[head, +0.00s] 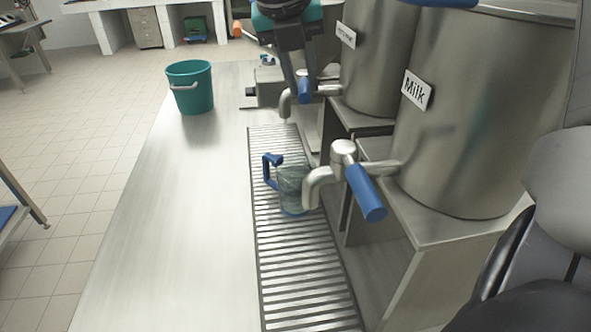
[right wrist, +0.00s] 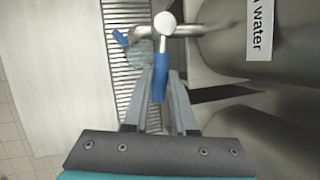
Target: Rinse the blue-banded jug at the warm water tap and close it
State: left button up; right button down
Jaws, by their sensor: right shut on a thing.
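The blue-banded jug (head: 291,188), clear with a blue handle and a blue band at its base, stands upright on the drip grate. It is between the two tap spouts in the head view, partly hidden by the milk tap. It also shows in the right wrist view (right wrist: 140,54), beside the lever. The water tap (head: 286,104) is farther back. My right gripper (head: 301,88) comes down from above and is shut on its blue lever (right wrist: 160,76). No water stream is visible. My left gripper is not in view.
The milk tap (head: 343,153) with its blue lever juts over the drip grate (head: 300,270) from the milk tank (head: 460,120). A teal bucket (head: 190,87) stands at the back left of the steel counter (head: 170,210).

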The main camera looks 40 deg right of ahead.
jog(key=shift+s+d+n, duration=0.15)
jog(key=shift+d+n, duration=0.1)
jog(key=shift+n, duration=0.25)
jog(key=shift+s+d+n+t+b, duration=0.1)
jog(key=shift+d+n+t+b, duration=0.05)
jog(key=shift+n+t+b, duration=0.2)
jog(key=shift+s+d+n+y, duration=0.2)
jog(key=shift+n+y, duration=0.1)
jog(key=shift+n, duration=0.15)
jog(key=shift+d+n+b, duration=0.15)
jog(key=shift+n+b, duration=0.15)
jog(key=shift+b, duration=0.25)
jog(key=c, duration=0.6)
grip_release()
jog(key=shift+s+d, duration=0.1)
